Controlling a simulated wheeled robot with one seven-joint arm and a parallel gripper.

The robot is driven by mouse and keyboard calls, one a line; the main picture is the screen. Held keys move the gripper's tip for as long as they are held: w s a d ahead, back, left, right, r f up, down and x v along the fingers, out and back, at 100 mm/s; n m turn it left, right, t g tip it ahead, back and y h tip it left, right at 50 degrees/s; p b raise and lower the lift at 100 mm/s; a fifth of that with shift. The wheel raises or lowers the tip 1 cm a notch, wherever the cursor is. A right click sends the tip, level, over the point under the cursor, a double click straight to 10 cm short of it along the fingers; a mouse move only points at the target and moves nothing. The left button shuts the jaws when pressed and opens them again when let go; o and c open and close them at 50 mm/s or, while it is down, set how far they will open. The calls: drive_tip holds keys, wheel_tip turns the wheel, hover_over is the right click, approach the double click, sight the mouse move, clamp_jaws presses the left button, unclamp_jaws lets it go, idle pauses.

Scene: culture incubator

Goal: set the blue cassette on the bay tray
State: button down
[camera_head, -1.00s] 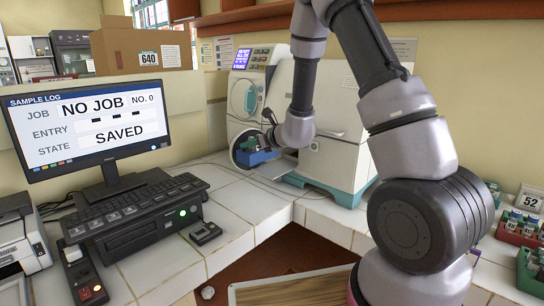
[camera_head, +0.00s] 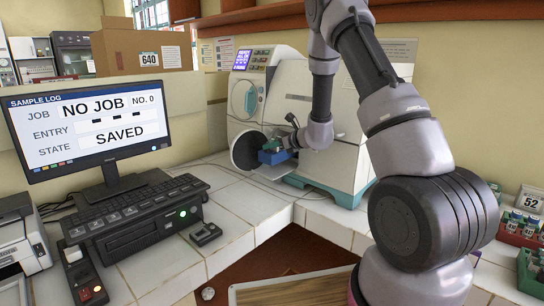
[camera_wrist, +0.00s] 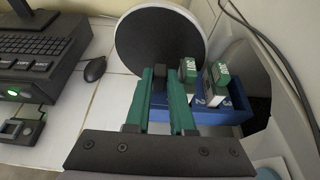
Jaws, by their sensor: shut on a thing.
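The blue cassette (camera_head: 275,157) is held in front of the white incubator (camera_head: 310,125), near its lower round door (camera_head: 247,151). In the wrist view the cassette (camera_wrist: 217,117) shows numbered slots and green-capped vials (camera_wrist: 219,76). My gripper (camera_head: 290,143) is shut on the cassette; its green fingers (camera_wrist: 160,85) stand at the cassette's left part in the wrist view. The door's dark round face (camera_wrist: 160,45) is just beyond the fingers.
A monitor (camera_head: 85,123), keyboard (camera_head: 130,208) and mouse (camera_wrist: 95,69) are on the left of the tiled counter. The incubator's upper round door (camera_head: 244,99) is above the cassette. Racks of vials (camera_head: 522,228) stand at far right.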

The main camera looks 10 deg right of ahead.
sight(274, 154)
drive_tip(key=shift+w+d+f, duration=0.15)
drive_tip(key=shift+f, duration=1.8)
drive_tip(key=shift+f, duration=0.1)
drive_tip(key=c, duration=0.8)
unclamp_jaws()
drive_tip(key=shift+f, duration=0.1)
drive_tip(key=shift+o, duration=0.2)
